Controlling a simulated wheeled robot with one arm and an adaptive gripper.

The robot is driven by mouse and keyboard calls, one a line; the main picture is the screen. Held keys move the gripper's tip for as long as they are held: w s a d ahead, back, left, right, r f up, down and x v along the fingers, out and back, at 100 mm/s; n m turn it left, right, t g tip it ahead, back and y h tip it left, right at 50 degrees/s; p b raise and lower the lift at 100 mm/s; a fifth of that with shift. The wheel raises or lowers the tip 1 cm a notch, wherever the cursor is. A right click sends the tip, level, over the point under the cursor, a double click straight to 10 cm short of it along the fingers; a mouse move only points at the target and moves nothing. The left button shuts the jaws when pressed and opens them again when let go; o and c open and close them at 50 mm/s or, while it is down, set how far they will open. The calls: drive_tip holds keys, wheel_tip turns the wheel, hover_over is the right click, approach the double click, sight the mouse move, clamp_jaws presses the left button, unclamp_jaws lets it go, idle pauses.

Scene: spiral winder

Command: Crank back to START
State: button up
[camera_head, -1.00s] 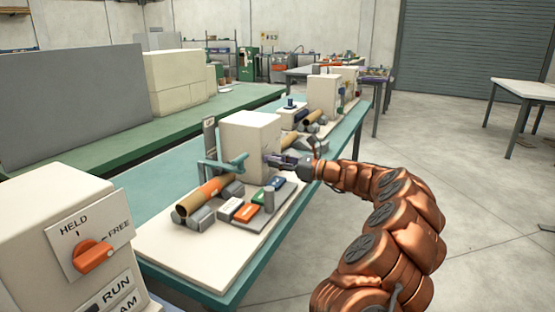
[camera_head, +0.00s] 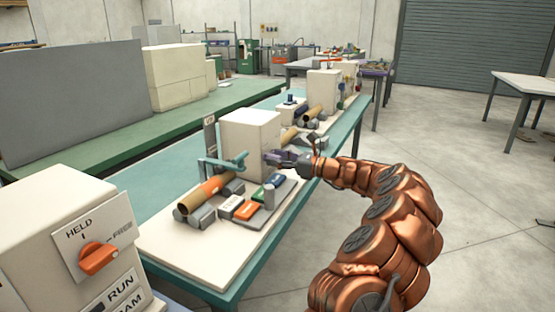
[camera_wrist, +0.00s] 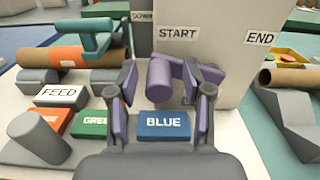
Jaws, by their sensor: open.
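The winder is a cream box (camera_head: 250,138) on a white board, with START (camera_wrist: 178,34) and END (camera_wrist: 260,38) labels on its face in the wrist view. A purple crank handle (camera_wrist: 159,80) sticks out below and slightly left of START. My gripper (camera_wrist: 165,85) is open, with one finger left of the handle and one to its right; a gap shows on the left, and contact on the right is unclear. In the head view my gripper (camera_head: 285,158) is at the box's right face. Part of the crank behind the right finger is hidden.
Blue (camera_wrist: 163,124), green (camera_wrist: 92,123) and orange blocks and a grey post (camera_wrist: 38,138) stand close below the gripper. An orange-banded tube (camera_head: 208,193) lies left under a teal bracket (camera_head: 226,163). An orange HELD/FREE knob (camera_head: 98,257) is in the left foreground.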

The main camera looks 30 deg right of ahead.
drive_tip(key=v, duration=1.2)
idle(0.3)
